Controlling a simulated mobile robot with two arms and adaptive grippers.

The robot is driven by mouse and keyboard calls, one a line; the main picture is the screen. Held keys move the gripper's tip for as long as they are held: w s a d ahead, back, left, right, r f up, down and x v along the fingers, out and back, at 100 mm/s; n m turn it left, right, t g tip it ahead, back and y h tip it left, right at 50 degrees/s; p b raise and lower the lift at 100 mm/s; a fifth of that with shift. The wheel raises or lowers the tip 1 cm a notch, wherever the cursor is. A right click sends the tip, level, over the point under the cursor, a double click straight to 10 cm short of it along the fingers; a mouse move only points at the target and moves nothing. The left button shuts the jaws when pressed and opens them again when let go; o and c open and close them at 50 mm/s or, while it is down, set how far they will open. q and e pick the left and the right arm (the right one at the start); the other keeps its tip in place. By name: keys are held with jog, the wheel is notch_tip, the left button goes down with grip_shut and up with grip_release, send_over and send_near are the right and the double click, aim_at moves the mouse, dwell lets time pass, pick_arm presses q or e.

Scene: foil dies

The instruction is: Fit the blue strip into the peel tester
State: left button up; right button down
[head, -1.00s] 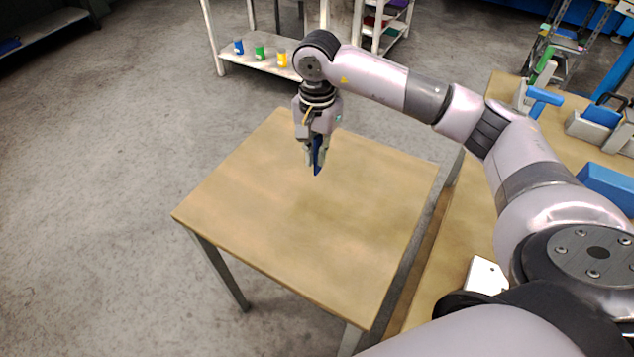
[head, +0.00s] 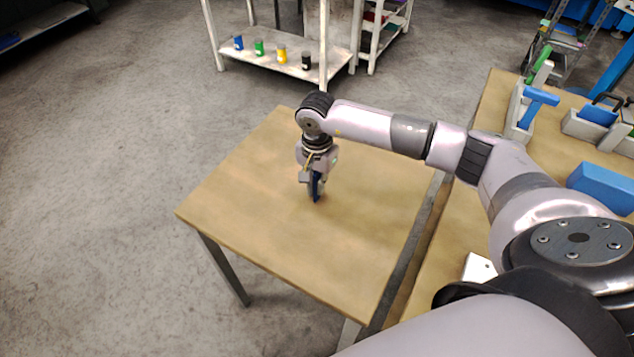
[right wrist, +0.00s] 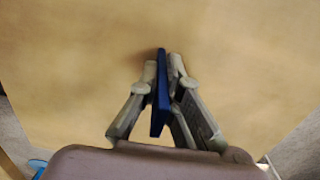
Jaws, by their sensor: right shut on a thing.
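My right gripper (head: 313,184) is over the middle of the small wooden table, pointing down and shut on the blue strip (head: 316,190). In the right wrist view the blue strip (right wrist: 161,95) stands on edge between the two fingers of the right gripper (right wrist: 163,80). In the head view its lower end is close to the tabletop; I cannot tell whether it touches. I cannot make out the peel tester for sure in either view. My left gripper is not in view.
The small wooden table (head: 245,240) is otherwise bare. A second wooden bench at the right holds a blue-handled device (head: 537,97), grey bins and a blue block (head: 600,187). A white shelf (head: 270,62) with several small coloured jars stands behind.

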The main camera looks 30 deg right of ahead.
jog(key=shift+f, duration=0.15)
jog(key=c, duration=1.8)
grip_release()
